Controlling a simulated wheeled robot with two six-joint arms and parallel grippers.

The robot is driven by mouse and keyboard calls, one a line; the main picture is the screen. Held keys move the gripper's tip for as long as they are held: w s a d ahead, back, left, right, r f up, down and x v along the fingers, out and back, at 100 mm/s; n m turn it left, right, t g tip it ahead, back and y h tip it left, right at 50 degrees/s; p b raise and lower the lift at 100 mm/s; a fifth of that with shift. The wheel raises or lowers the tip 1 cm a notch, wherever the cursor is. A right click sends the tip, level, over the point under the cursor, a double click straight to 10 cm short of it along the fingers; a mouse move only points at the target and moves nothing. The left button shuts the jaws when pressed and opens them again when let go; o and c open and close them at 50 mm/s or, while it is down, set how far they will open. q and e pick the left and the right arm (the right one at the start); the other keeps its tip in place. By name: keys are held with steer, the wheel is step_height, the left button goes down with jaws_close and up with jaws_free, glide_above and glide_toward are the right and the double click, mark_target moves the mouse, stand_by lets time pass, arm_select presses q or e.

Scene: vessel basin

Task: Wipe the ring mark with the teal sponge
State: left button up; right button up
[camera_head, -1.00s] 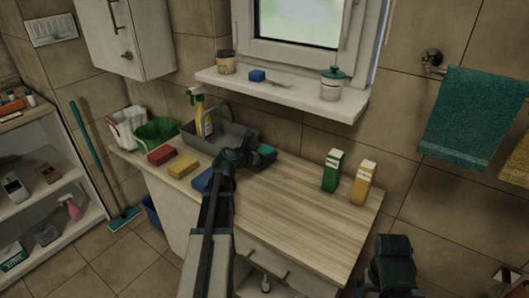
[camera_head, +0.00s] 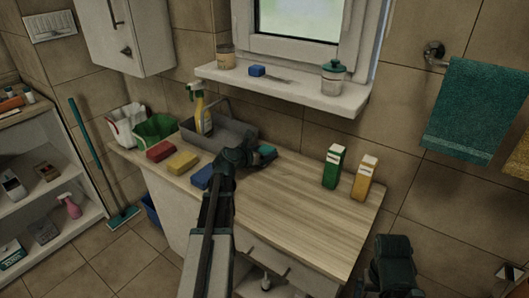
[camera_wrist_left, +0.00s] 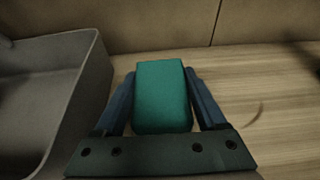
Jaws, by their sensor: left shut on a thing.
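The teal sponge (camera_wrist_left: 161,92) is a block held between the two blue fingers of my left gripper (camera_wrist_left: 160,85) in the left wrist view. In the head view the sponge (camera_head: 267,151) shows at the tip of my left gripper (camera_head: 260,154), over the back of the wooden counter, right of the grey basin. A thin dark arc, perhaps part of the ring mark (camera_wrist_left: 259,112), lies on the wood to the right of the sponge in the wrist view. I cannot tell whether the sponge touches the counter. My right gripper (camera_head: 393,255) is low at the right; its fingers are not clear.
The grey basin (camera_head: 232,134) stands left of the gripper. Red (camera_head: 161,151), yellow (camera_head: 182,163) and blue (camera_head: 203,177) sponges lie on the left of the counter (camera_head: 290,215). Green (camera_head: 333,167) and orange (camera_head: 364,178) cartons stand at the right. The counter's middle is clear.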

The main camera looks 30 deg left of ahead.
mark_target(293, 170)
arm_select(q)
steer(key=shift+d+f, duration=0.1)
steer(key=shift+s+d, duration=0.2)
steer(key=shift+d, duration=1.7)
steer(key=shift+s+d, duration=0.15)
steer(key=shift+d, duration=1.9)
steer(key=shift+s+d, duration=0.15)
steer(key=shift+d, duration=1.85)
steer(key=shift+f, duration=0.15)
steer(key=shift+a, duration=0.1)
steer(key=shift+w+a, duration=0.15)
steer(key=shift+a, duration=1.85)
